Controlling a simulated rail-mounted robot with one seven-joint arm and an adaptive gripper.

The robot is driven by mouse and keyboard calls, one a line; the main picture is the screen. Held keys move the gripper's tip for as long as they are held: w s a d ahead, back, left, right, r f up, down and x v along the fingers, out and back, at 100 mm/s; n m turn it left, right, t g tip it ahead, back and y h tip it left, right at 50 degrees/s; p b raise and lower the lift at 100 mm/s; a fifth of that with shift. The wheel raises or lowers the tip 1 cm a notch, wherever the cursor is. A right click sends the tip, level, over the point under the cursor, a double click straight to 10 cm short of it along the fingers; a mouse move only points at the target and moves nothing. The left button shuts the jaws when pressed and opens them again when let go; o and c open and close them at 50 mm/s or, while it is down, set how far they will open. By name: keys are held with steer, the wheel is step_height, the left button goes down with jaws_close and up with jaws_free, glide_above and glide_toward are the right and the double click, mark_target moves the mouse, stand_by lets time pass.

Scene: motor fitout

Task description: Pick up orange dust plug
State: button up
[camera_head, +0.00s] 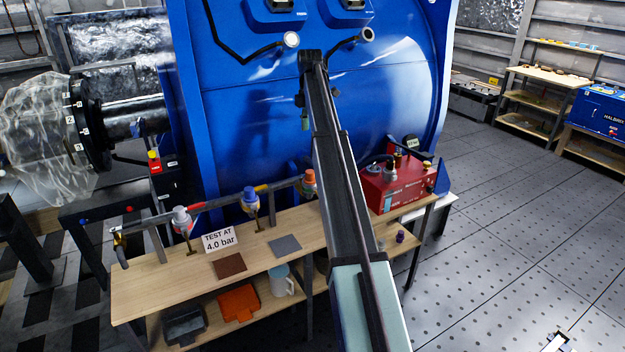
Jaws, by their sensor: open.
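An orange cap-like piece (310,178), which looks like the orange dust plug, sits at the right end of a slanted pipe rail on the wooden bench. My arm passes just right of it in the picture. My gripper (312,57) is small and dark at the far end of my arm, in front of the blue machine. It appears open and empty, above and apart from the orange piece. Its fingers are hard to make out, and my arm hides part of the bench.
The wooden bench (140,285) also bears a white cap (181,216), a blue cap (249,196), a "TEST AT 4.0 bar" sign (219,240) and a red pump unit (392,190). The large blue machine (240,110) stands behind. Open floor (510,230) lies right.

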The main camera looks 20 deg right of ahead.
steer(key=p, duration=0.4)
glide_above(310, 171)
step_height(310, 171, down, 12)
steer(key=shift+r, duration=0.1)
steer(key=shift+f+p, duration=1.2)
steer(key=shift+f, duration=1.45)
jaws_close()
